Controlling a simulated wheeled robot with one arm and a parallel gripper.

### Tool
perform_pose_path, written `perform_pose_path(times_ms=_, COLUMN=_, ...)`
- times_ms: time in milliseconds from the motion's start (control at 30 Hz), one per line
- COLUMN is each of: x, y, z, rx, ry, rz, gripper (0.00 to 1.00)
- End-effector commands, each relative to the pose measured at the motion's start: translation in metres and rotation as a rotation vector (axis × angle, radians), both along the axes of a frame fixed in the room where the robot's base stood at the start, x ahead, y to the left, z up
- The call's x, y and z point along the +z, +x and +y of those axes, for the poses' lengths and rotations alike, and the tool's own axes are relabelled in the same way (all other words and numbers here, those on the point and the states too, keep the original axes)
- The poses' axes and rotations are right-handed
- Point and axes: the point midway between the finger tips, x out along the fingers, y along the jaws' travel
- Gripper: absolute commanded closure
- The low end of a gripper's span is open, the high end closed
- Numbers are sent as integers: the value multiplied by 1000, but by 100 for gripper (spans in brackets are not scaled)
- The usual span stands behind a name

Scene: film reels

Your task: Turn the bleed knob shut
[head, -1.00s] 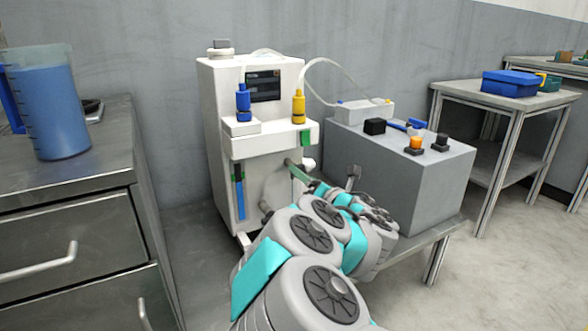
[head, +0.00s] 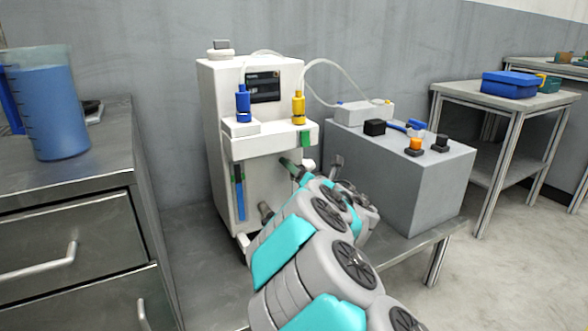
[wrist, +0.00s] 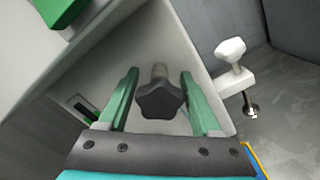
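The bleed knob (wrist: 160,101) is a black, star-shaped knob on a short metal stem, coming out of a pale face in the wrist view. My gripper (wrist: 160,76) is open, with one green finger on each side of the knob and a visible gap on both sides. I cannot tell how deep the knob sits between the fingers. In the head view, my gripper (head: 292,168) is at the front of the white machine (head: 212,130), below its shelf. The knob cannot be made out there.
A white T-handled clamp (wrist: 234,66) stands right of the fingers. Blue (head: 243,104) and yellow (head: 298,108) bottles stand on the machine's shelf. A grey box (head: 400,185) with small parts is right of my arm. A blue jug (head: 60,110) stands on the left cabinet.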

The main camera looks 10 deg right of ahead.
Motion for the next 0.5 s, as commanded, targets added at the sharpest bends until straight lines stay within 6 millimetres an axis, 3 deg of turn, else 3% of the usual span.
perform_pose_path(times_ms=67, x=0, y=0, z=0, rx=0, ry=0, rz=0, gripper=44)
perform_pose_path(times_ms=500, x=0, y=0, z=0, rx=0, ry=0, rz=0, gripper=94)
